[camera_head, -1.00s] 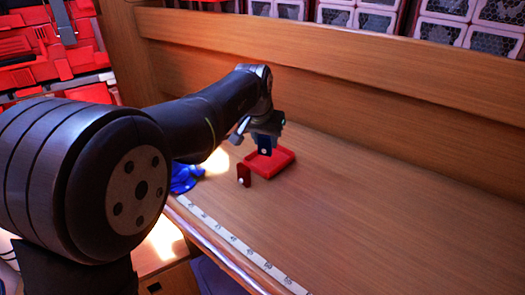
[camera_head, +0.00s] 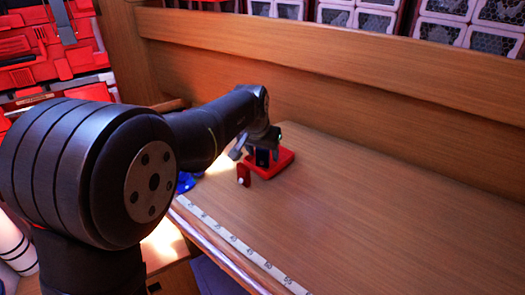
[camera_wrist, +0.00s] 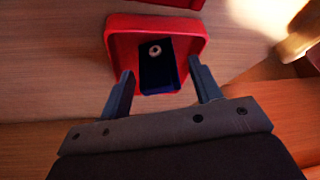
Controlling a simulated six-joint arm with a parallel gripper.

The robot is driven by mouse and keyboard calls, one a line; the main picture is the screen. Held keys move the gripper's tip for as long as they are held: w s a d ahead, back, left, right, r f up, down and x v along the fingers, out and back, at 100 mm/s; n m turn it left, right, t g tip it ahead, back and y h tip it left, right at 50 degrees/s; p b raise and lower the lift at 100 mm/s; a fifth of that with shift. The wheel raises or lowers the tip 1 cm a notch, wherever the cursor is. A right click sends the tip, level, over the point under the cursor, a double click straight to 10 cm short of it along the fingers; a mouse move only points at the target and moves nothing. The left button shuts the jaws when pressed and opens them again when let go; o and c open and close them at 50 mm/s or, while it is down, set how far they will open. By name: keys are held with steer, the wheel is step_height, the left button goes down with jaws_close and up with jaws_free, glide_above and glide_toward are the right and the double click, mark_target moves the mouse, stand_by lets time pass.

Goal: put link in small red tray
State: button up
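The small red tray (camera_head: 285,160) lies on the wooden bench top; it also shows in the wrist view (camera_wrist: 117,48). The link, a dark blue piece (camera_wrist: 158,72) with a pale round fastener near its top, is within the tray's walls in the wrist view. In the head view the link (camera_head: 262,158) is partly hidden by my gripper. My gripper (camera_wrist: 160,70) is open, one finger on each side of the link, with visible gaps between. Whether the link rests fully on the tray floor is hard to tell.
A small dark red upright piece (camera_head: 243,174) stands just left of the tray. A blue item (camera_head: 185,182) lies farther left, partly behind my arm. A white numbered strip (camera_head: 240,246) runs along the bench's front edge. The bench to the right is clear.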

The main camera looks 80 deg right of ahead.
steer(key=shift+r, duration=0.1)
steer(key=v, duration=1.2)
steer(key=shift+r, duration=0.1)
steer(key=x, duration=1.2)
steer(key=shift+f, duration=0.2)
step_height(320, 180, up, 2)
steer(key=shift+r, duration=1)
